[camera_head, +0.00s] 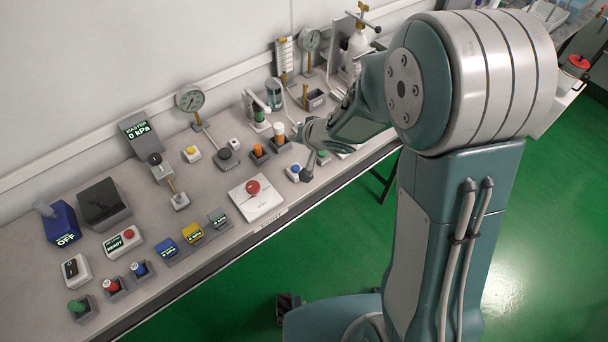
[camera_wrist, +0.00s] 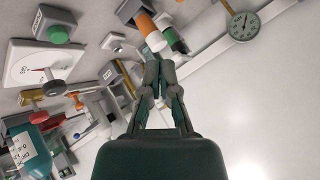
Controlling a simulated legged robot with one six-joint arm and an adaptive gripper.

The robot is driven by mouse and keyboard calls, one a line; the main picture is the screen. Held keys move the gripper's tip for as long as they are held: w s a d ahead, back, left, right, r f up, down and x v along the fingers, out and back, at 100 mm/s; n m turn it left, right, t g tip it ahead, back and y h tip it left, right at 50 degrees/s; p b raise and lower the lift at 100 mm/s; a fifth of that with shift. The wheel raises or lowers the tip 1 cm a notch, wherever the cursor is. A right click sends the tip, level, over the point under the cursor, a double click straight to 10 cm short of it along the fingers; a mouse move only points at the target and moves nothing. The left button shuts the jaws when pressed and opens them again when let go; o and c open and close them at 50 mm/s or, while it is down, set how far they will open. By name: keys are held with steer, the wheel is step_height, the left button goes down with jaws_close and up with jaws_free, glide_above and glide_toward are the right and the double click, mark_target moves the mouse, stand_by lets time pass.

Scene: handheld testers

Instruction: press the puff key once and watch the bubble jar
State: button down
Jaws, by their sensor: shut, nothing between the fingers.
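My gripper (camera_head: 311,150) is shut and empty above the bench, near its front edge in the head view. In the wrist view my gripper (camera_wrist: 158,88) has its fingertips together, close to an orange-and-white cylinder (camera_wrist: 150,30). A clear jar with bluish liquid (camera_head: 274,94), which looks like the bubble jar, stands toward the wall. I cannot see bubbles in it. No label marks the puff key, so I cannot tell which button it is. A small white box with a button (camera_wrist: 112,42) and a green button (camera_wrist: 58,33) show near the fingers. A blue button (camera_head: 295,169) sits beside my gripper.
Dial gauges (camera_head: 190,98) stand along the wall side. A white plate with a red button (camera_head: 253,187) and several small coloured testers (camera_head: 193,232) fill the bench's nearer left part. Bare bench (camera_head: 60,205) shows between items.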

mark_target(297, 169)
steer(key=shift+s+d+f, duration=0.1)
steer(key=shift+d+f, duration=0.1)
steer(key=shift+f, duration=0.05)
steer(key=shift+a, duration=0.2)
steer(key=shift+a+f, duration=0.1)
steer(key=shift+f, duration=4.3)
steer(key=shift+f, duration=0.3)
